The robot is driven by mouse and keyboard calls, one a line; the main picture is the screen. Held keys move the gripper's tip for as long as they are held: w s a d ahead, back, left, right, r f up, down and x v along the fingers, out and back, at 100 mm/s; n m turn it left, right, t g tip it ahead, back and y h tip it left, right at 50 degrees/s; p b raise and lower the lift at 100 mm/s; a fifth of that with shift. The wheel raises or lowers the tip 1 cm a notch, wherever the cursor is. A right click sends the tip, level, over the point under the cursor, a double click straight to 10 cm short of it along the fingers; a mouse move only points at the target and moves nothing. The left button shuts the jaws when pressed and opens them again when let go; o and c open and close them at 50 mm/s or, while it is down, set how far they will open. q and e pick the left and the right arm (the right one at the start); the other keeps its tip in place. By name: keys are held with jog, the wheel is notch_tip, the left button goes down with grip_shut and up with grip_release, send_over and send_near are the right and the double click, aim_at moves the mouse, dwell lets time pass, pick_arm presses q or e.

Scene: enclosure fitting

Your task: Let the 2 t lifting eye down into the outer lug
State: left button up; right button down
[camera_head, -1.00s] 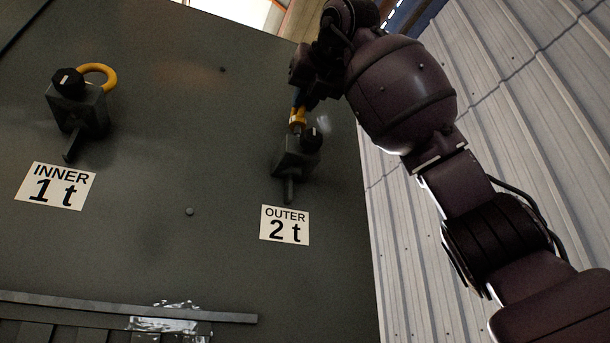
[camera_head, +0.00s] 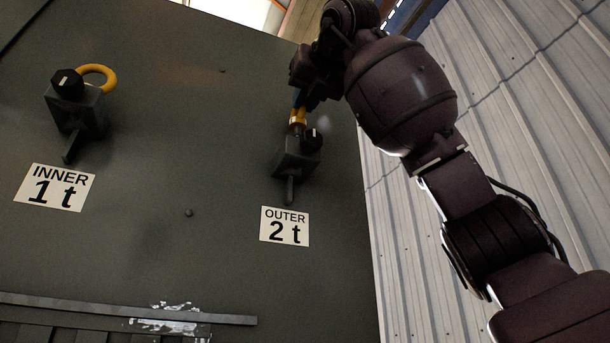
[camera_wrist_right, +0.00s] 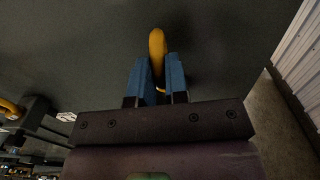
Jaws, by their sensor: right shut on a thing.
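The 2 t lifting eye is a yellow ring (camera_wrist_right: 157,45) held between the blue fingers of my right gripper (camera_wrist_right: 157,78) in the right wrist view. In the head view only a short yellow part (camera_head: 298,115) shows, just above the outer lug, because my gripper (camera_head: 304,98) covers the rest. The outer lug (camera_head: 295,157) is a dark block with a black knob on the panel, above the label "OUTER 2 t" (camera_head: 285,226). A pin sticks out below the lug. I cannot tell how deep the eye's shank sits in it. My left gripper is out of view.
At the left, the inner lug (camera_head: 75,112) carries another yellow eye (camera_head: 99,74), above the label "INNER 1 t" (camera_head: 55,187). A ribbed metal wall (camera_head: 520,75) stands to the right of the dark panel (camera_head: 190,150). A ledge (camera_head: 120,307) runs along the panel's lower left.

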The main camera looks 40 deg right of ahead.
aim_at(299, 127)
jog(key=shift+f+b, duration=1.95)
jog(key=shift+f, duration=0.45)
dwell(0.5)
jog(key=c, duration=1.1)
grip_release()
jog(key=shift+o, duration=0.2)
jog(key=shift+s+a, duration=0.1)
jog(key=shift+s, duration=0.2)
jog(key=b+v, duration=0.1)
jog(key=v, duration=0.9)
jog(key=shift+s+a+r, duration=0.1)
